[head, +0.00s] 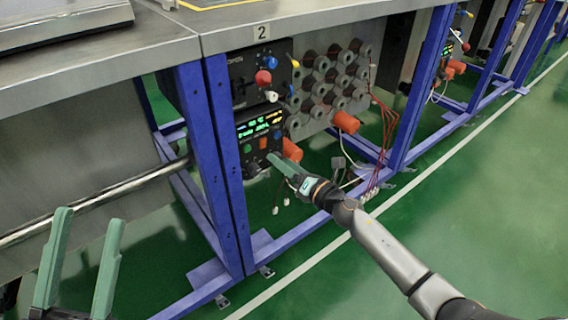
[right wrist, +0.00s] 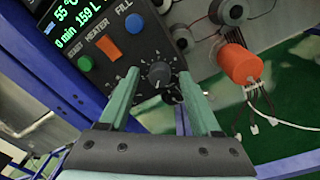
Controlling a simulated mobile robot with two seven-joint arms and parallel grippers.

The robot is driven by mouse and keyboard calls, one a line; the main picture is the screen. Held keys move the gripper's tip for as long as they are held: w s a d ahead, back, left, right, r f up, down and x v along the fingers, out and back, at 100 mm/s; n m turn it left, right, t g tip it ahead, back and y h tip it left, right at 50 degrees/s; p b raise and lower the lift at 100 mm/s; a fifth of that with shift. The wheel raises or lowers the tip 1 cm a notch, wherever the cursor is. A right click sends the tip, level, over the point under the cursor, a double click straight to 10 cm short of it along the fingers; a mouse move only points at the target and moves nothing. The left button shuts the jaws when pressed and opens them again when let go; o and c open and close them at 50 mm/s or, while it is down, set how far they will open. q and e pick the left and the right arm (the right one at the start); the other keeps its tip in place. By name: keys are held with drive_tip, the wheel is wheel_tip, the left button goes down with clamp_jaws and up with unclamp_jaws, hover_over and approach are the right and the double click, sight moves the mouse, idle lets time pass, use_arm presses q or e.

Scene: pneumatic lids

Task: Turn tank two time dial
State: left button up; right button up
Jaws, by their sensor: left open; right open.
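The tank two control panel (head: 246,152) is a black box with a lit green display, under the tank edge marked 2. In the right wrist view, its black time dial (right wrist: 159,73) has a pale pointer and tick marks around it. My right gripper (head: 277,160) is open at the panel's lower right. In the right wrist view, its green fingers (right wrist: 158,76) stand on either side of the dial, with gaps visible; I cannot tell their exact depth. In the head view the fingers hide the dial. My left gripper (head: 89,218) is open and empty at the lower left.
The panel has a green button (right wrist: 84,63), an orange switch (right wrist: 106,46) and a blue button (right wrist: 134,23). An orange cylinder (right wrist: 238,64) sticks out close by on the right. Blue frame posts (head: 226,165) stand left of the panel. Green floor lies open at right.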

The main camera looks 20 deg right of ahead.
clamp_jaws()
idle(0.5)
